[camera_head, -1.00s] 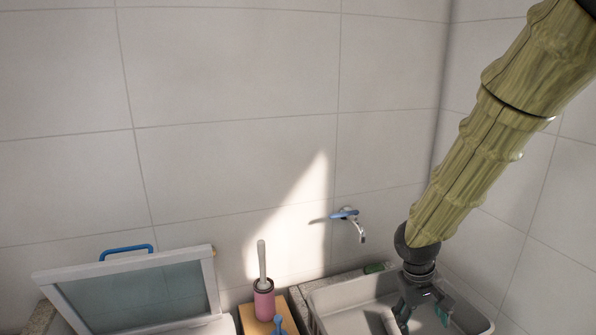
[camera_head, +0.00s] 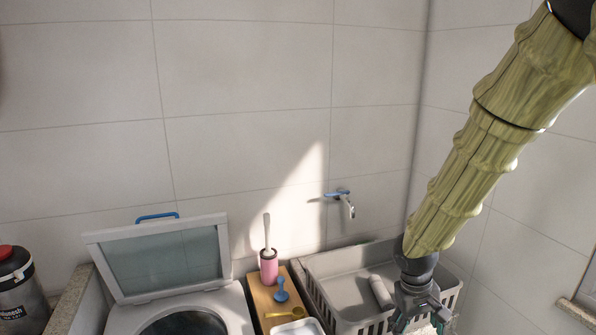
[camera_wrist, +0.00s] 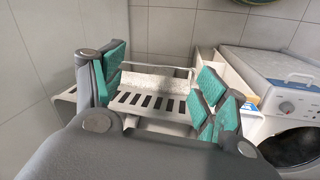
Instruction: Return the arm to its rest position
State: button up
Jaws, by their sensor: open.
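My arm comes in from the upper right in the head view and hangs down, in a greenish, wood-like cover. My gripper (camera_head: 418,318) is at its lower end, over the right front part of the grey slotted rack basin (camera_head: 338,263). In the wrist view, my gripper (camera_wrist: 160,88) shows its teal-padded fingers spread apart with nothing between them. The slotted wall of the basin (camera_wrist: 150,101) shows behind the fingers. A pale cylinder (camera_head: 381,291) lies in the basin, left of my gripper. The fingertips are partly cut off in the head view.
A tap (camera_head: 345,203) sticks out of the tiled wall. Left of the basin, a pink brush holder (camera_head: 268,268) and a blue utensil (camera_head: 281,291) are on a wooden board. A washing machine's lid (camera_head: 165,262) stands open.

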jog(key=s+a+f+y+b, duration=0.15)
jog(key=s+f, duration=0.25)
jog(key=f, duration=0.5)
jog(key=s+a+f+y+b, duration=0.1)
jog(key=s+a+f, duration=0.25)
jog(key=f, duration=0.45)
jog(key=s+a+f+y+b, duration=0.1)
jog(key=s+f, duration=0.3)
jog(key=f, duration=0.5)
jog(key=s+d+f+m+h+b, duration=0.1)
jog(key=s+f+b, duration=0.3)
jog(key=s+f, duration=1.2)
jog(key=shift+s+d+f+m, duration=0.25)
jog(key=shift+s+d+m, duration=0.05)
jog(key=shift+s, duration=0.5)
